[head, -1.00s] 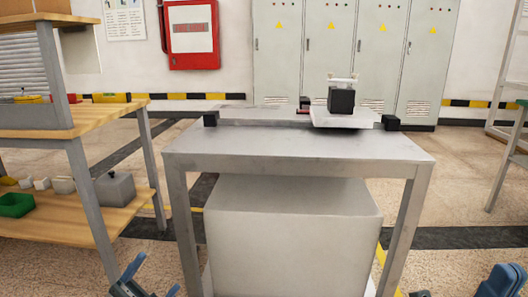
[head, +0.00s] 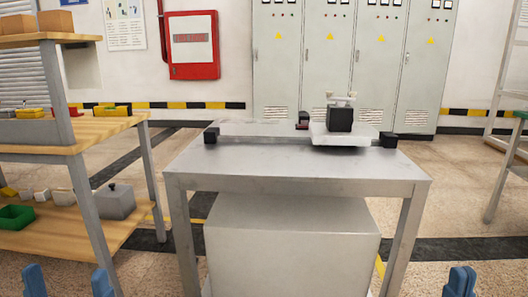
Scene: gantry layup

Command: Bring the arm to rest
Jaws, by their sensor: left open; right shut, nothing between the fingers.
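My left gripper (head: 68,283) shows at the bottom left edge of the head view. Its two blue fingers stand upright and well apart, with nothing between them. My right gripper (head: 460,282) shows at the bottom right edge, its blue fingers together and nothing held. Both grippers are in front of the grey metal table (head: 290,178), one on either side of it, touching nothing that I can see. The rest of both arms is below the picture.
The table carries a rail with a white plate and black block (head: 340,119), and black end blocks. A grey box (head: 290,245) stands beneath. A wooden shelf unit (head: 100,130) with bins is at left, a rack (head: 505,180) at right. Floor beside the table is open.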

